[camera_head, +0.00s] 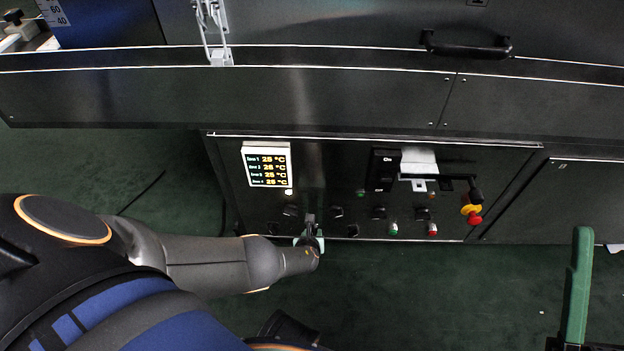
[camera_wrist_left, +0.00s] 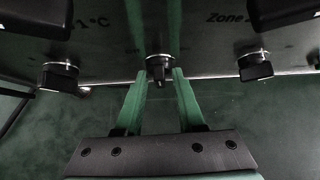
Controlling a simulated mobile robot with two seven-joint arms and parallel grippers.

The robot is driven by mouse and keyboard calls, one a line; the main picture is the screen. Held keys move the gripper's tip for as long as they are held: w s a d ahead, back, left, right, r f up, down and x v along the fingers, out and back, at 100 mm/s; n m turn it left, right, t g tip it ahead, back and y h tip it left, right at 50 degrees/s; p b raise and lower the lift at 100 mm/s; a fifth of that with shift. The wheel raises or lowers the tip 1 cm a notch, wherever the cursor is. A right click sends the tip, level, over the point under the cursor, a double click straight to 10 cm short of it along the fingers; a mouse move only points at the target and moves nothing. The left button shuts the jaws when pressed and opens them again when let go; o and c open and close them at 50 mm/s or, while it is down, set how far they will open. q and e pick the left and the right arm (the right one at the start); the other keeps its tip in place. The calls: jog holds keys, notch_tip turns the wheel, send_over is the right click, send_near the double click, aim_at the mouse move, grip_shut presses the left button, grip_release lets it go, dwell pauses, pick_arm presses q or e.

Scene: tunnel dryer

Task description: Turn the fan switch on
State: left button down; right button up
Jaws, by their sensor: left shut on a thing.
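The control panel (camera_head: 340,170) is a dark sheet on the front of the machine. It carries several black rotary knobs, and I cannot read which is the fan switch. My left gripper (camera_head: 311,228) is at the panel's lower row of knobs. In the left wrist view its two green fingers (camera_wrist_left: 161,80) are closed around a small black knob (camera_wrist_left: 160,68), which sits between the tips. Other black knobs stand to the left (camera_wrist_left: 60,76) and right (camera_wrist_left: 255,67). One upright green finger of my right gripper (camera_head: 578,285) shows at the lower right; its opening is hidden.
A lit temperature display (camera_head: 267,164) is on the panel's left. A breaker with a white plate (camera_head: 419,161), a black handle, green and red buttons and a red-yellow emergency stop (camera_head: 472,213) are to the right. A ledge (camera_head: 230,98) overhangs the panel. Green floor lies below.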

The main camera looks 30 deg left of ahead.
pick_arm(q)
jog(key=shift+w+a+r, duration=0.1)
jog(key=shift+w+a, duration=0.05)
jog(key=c, duration=0.9)
grip_release()
jog(key=shift+o, duration=0.2)
pick_arm(e)
jog(key=shift+r, duration=0.1)
